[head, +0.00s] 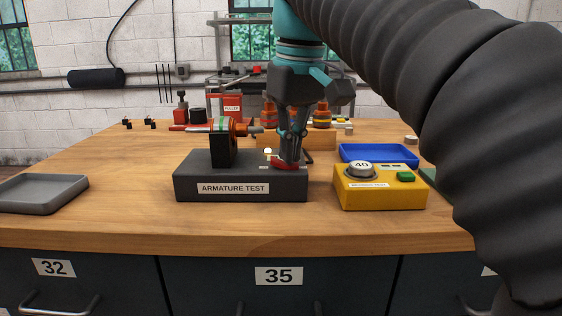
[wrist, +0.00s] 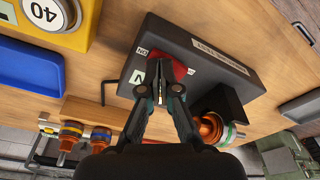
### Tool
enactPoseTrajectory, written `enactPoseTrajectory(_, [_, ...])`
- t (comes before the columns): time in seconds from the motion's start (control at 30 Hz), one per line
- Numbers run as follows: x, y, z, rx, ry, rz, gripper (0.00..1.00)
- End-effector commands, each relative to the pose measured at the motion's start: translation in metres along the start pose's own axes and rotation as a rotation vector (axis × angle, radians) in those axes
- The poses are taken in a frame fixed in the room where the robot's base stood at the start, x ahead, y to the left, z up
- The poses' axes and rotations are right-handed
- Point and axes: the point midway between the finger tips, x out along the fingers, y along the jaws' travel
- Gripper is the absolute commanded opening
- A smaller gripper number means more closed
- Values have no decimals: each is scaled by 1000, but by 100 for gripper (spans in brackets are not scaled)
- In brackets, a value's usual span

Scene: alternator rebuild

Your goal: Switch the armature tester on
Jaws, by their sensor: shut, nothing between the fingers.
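The armature tester (head: 240,186) is a dark box labelled ARMATURE TEST on the wooden bench; it also shows in the wrist view (wrist: 225,62). A red switch part (head: 284,166) sits on its top at the right, partly hidden by my gripper; the wrist view shows it too (wrist: 180,68). An orange and copper armature (head: 222,126) rests on the tester's black stand.
A yellow box (head: 395,196) with a round 40 dial and green button stands to the right, a blue tray (head: 380,150) behind it. A grey tray (head: 40,190) lies at the left. Orange parts and a wooden block (head: 310,140) are behind. The left bench is mostly clear.

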Motion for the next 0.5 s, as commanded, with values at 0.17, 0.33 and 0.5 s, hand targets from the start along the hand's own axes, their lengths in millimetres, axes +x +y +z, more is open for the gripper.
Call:
enactPoseTrajectory(0.17, [-14, 0, -2, 0, 1, 0, 0])
enactPoseTrajectory(0.33, [-24, 0, -4, 0, 1, 0, 0])
enactPoseTrajectory(0.5, [-33, 0, -5, 0, 1, 0, 0])
